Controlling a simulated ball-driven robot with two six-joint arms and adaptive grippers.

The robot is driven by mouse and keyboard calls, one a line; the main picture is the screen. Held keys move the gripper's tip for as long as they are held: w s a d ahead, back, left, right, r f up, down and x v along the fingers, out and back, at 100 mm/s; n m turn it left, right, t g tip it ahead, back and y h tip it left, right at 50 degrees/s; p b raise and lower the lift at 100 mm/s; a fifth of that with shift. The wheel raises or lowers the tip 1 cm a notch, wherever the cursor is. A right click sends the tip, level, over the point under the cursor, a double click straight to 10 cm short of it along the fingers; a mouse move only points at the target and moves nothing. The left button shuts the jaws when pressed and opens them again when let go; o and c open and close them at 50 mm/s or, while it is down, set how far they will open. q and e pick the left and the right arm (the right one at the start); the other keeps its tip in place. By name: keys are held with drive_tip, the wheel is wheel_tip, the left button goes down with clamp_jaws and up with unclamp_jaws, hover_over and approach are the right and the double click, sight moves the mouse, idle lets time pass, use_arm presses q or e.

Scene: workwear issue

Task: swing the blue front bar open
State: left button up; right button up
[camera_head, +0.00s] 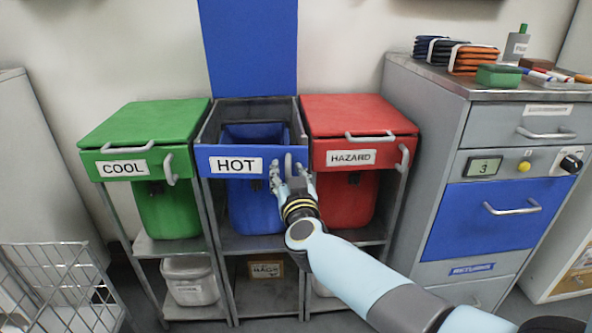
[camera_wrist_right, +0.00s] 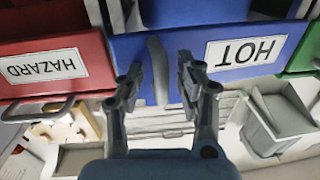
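The blue front bar (camera_head: 228,165) with a white HOT label closes across the front of the middle bin frame. It also shows, upside down, in the wrist view (camera_wrist_right: 295,45). A grey upright handle (camera_head: 288,162) stands at its right end. My right gripper (camera_head: 287,172) is at this handle. In the wrist view, the right gripper (camera_wrist_right: 158,70) has its fingers apart, one on each side of the handle (camera_wrist_right: 157,65), with gaps visible. The blue lid (camera_head: 250,50) stands raised behind. My left gripper is not in view.
A blue bin (camera_head: 252,205) hangs behind the bar. The green COOL unit (camera_head: 145,125) is on the left and the red HAZARD unit (camera_head: 355,115) on the right, both with lids down. A grey cabinet (camera_head: 440,130) stands further right; a wire basket (camera_head: 60,285) is at lower left.

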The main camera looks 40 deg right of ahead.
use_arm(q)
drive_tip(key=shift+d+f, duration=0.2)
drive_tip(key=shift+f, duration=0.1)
use_arm(e)
drive_tip(key=shift+w+d, duration=0.35)
